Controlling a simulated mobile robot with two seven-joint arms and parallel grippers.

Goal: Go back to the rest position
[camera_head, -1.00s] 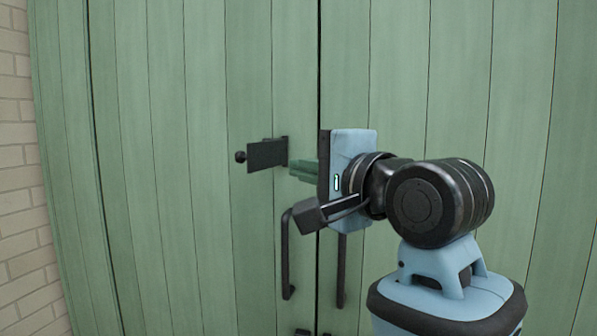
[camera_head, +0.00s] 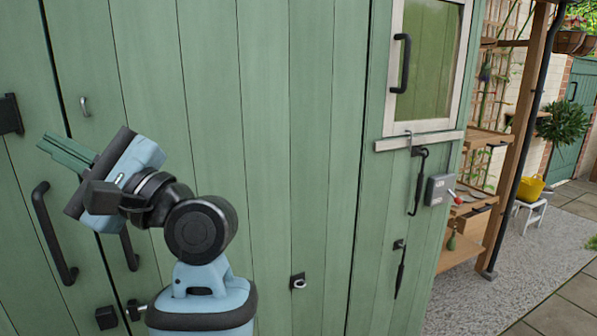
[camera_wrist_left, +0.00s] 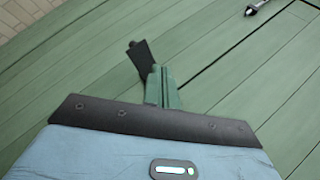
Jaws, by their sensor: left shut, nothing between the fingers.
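My left gripper (camera_head: 62,152) is at the left of the head view, in front of the tall green shed doors (camera_head: 215,110). Its green fingers are shut together, hold nothing and point left along the doors. In the left wrist view the shut fingers (camera_wrist_left: 160,82) stand out past the black edge of the pale blue gripper body. A black latch plate (camera_wrist_left: 141,58) shows just beyond their tips; the fingers look empty, and whether they touch the plate cannot be told. The plate also shows at the left edge of the head view (camera_head: 10,115). My right gripper is not in view.
Two black door handles (camera_head: 50,235) are close to my arm. At right are a glazed hatch (camera_head: 427,60), a grey switch box (camera_head: 437,190), wooden shelving (camera_head: 459,254) and a yellow watering can (camera_head: 531,188) on a white stool (camera_head: 529,212). Gravel ground (camera_head: 495,300) lies open there.

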